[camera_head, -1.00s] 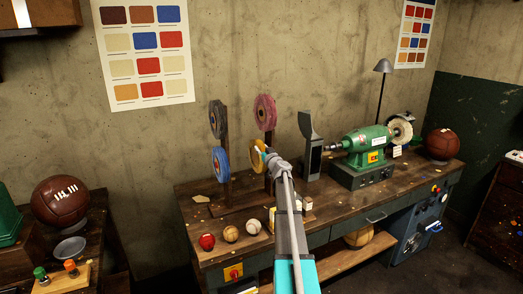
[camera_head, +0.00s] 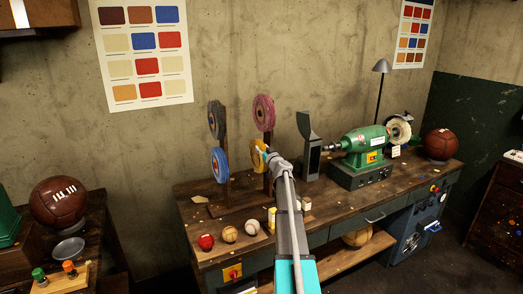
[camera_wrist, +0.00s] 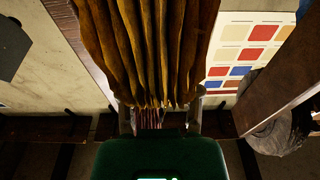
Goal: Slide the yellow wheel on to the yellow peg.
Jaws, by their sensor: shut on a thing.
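The yellow wheel (camera_head: 258,158) is at the lower right of the wooden wheel rack, in front of the right post. It fills the upper middle of the wrist view as a pleated, yellow-brown edge (camera_wrist: 150,50). My gripper (camera_head: 264,154) is shut on it, with a finger on each side in the wrist view (camera_wrist: 160,116). The yellow peg is hidden behind the wheel and my arm. I cannot tell whether the wheel is around the peg or just in front of it.
The rack also carries a blue wheel (camera_head: 221,161), a dark grey wheel (camera_head: 216,119) and a pink wheel (camera_head: 263,113). Several small balls lie in front on the workbench (camera_head: 200,229). A green polishing machine (camera_head: 362,147) stands to the right.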

